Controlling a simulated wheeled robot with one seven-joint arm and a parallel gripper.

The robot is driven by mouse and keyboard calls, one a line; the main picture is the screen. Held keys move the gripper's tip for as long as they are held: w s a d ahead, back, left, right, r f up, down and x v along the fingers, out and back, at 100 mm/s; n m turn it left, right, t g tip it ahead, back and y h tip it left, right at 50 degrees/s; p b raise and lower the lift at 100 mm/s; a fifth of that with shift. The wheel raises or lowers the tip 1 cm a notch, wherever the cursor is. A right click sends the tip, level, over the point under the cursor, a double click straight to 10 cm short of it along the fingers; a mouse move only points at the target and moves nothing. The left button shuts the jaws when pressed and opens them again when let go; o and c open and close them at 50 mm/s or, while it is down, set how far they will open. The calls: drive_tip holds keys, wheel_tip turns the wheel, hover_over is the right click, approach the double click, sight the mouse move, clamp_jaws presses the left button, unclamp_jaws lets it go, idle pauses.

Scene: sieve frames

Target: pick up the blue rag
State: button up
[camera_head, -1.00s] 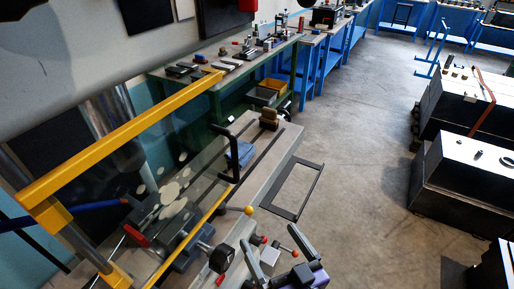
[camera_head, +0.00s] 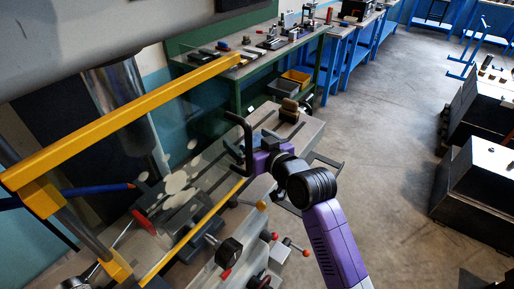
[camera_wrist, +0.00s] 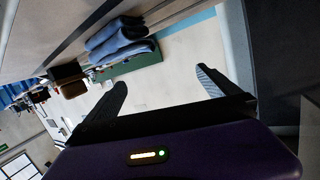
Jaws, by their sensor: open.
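The blue rag (camera_wrist: 118,38) is a folded, layered bundle lying on the grey machine table (camera_wrist: 165,22) in the wrist view. In the head view my arm and gripper hide it. My gripper (camera_wrist: 160,86) is open, with its two fingers spread and nothing between them. The rag is beyond the fingertips, towards the upper left of the wrist view, apart from them.
A brown block (camera_head: 290,108) stands at the table's far end. A yellow guard bar (camera_head: 130,120) crosses the left side. Levers with red and yellow knobs stand in front. Open floor (camera_head: 385,140) is to the right.

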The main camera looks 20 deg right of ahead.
sight(257, 145)
drive_tip(key=w+n+g, duration=0.1)
drive_tip(key=w+g, duration=0.1)
drive_tip(key=w+f+n+g+y, duration=0.1)
drive_tip(key=w+g, duration=0.1)
drive_tip(key=shift+w+f+n, duration=0.15)
drive_tip(key=shift+w+n, duration=0.15)
drive_tip(key=shift+n, duration=0.1)
drive_tip(key=shift+w+d+n+g+b, duration=0.1)
drive_tip(key=shift+d+n+g+b, duration=0.2)
drive_tip(key=shift+g, duration=0.5)
drive_tip(key=s+d+r+n+g+h, duration=0.2)
drive_tip(key=s+d+n+g, duration=0.1)
drive_tip(key=d+g, duration=0.3)
drive_tip(key=shift+a+p+x, duration=0.2)
drive_tip(key=shift+x, duration=1.6)
drive_tip(key=shift+a+p+x, duration=0.15)
drive_tip(key=shift+x, duration=1.7)
drive_tip(key=shift+w+r+m, duration=0.1)
drive_tip(key=shift+m, duration=0.2)
drive_tip(key=c, duration=1.2)
drive_tip(key=shift+r, duration=0.1)
